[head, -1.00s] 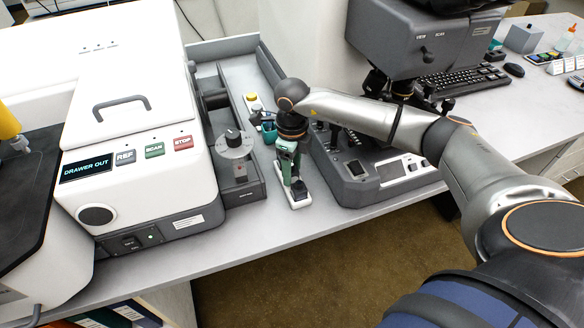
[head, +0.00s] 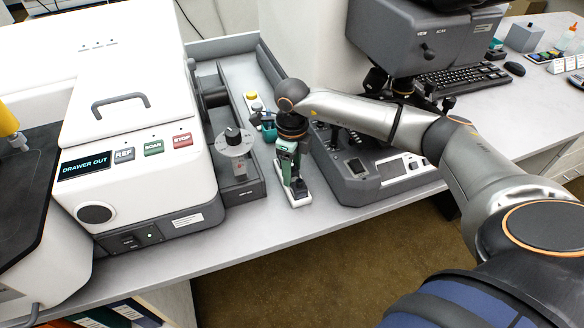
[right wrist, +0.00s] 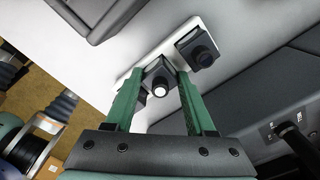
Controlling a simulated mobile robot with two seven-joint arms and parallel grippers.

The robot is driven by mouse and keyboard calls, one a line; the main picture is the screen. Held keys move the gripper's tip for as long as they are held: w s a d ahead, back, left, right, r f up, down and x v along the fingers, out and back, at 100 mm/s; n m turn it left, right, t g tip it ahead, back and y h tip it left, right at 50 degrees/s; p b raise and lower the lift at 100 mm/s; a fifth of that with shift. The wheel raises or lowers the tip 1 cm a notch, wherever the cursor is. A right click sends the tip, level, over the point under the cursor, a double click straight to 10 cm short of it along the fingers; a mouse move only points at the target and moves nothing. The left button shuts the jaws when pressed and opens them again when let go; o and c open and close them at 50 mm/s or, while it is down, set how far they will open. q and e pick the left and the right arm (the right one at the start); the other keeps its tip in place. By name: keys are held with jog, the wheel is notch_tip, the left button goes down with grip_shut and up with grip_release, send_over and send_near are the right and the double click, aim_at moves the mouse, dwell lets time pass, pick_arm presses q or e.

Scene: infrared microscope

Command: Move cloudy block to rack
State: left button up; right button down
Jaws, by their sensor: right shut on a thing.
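My right gripper (head: 289,178) points down over a narrow white rack (head: 300,204) near the front edge of the bench. In the right wrist view its green fingers (right wrist: 157,80) are shut on a small dark block (right wrist: 153,75) with a pale round window, the cloudy block. The held block is at the rack (right wrist: 167,47); whether it is seated or just above cannot be told. Another dark block with a dark round window (right wrist: 201,55) stands on the rack beside it. A further dark part shows behind the left finger. My left gripper is out of view.
A white instrument (head: 140,130) reading "DRAWER OUT" stands on the left, with a dial unit (head: 234,143) beside it. The grey microscope base (head: 372,180) is close on the right. A teal cup (head: 269,133) and yellow-topped item (head: 254,100) stand behind.

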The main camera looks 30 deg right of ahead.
grip_release()
dwell(0.3)
jog(key=shift+r, duration=0.1)
jog(key=shift+r+p, duration=2.6)
jog(key=shift+r, duration=0.9)
jog(key=shift+f, duration=0.15)
